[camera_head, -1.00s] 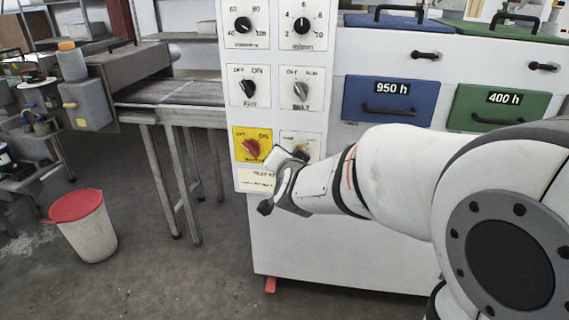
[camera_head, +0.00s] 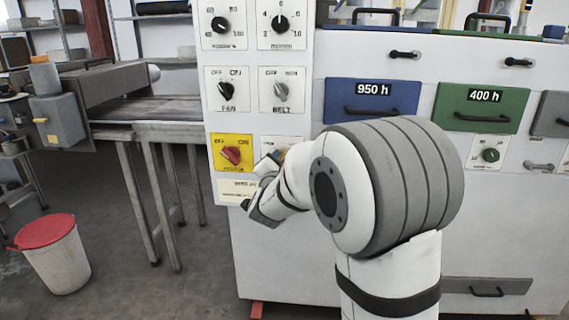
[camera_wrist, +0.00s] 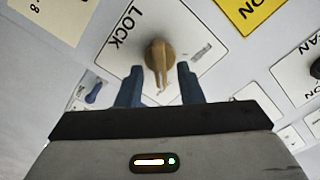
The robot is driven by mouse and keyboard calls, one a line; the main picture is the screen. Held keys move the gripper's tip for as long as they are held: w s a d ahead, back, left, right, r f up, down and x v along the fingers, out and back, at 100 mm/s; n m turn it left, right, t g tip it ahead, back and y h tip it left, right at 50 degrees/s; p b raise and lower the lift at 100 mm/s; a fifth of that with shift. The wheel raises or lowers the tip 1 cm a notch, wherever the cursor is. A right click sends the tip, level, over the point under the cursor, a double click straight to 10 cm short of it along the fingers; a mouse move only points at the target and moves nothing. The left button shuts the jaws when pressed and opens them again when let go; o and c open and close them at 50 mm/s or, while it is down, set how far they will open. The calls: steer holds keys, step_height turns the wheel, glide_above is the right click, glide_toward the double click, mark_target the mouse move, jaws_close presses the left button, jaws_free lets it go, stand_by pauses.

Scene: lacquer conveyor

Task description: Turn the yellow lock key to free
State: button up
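The yellow lock key (camera_wrist: 159,60) is a tan-yellow knob on a white plate (camera_wrist: 193,30) marked LOCK in the wrist view. My gripper (camera_wrist: 161,72) is open, with one dark blue finger on each side of the key's lower end. I see gaps between the fingers and the key, and cannot tell how deep they reach. In the head view my gripper (camera_head: 268,176) is at the panel's lower right, hiding most of the lock plate (camera_head: 268,143).
A red knob (camera_head: 231,155) on a yellow plate (camera_head: 218,141) is just left of the lock plate. The fan knob (camera_head: 226,88) and belt knob (camera_head: 281,91) are above. A red-lidded bin (camera_head: 55,262) stands on the floor at left.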

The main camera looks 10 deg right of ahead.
steer(key=shift+w+d, duration=0.15)
steer(key=shift+w, duration=0.15)
jaws_close()
steer(key=n+p, duration=0.2)
steer(key=n, duration=0.4)
steer(key=n+p, duration=0.3)
steer(key=n, duration=0.4)
steer(key=n+p, duration=0.2)
steer(key=n, duration=0.5)
steer(key=shift+a+f, duration=0.35)
steer(key=shift+a, duration=0.05)
stand_by(1.3)
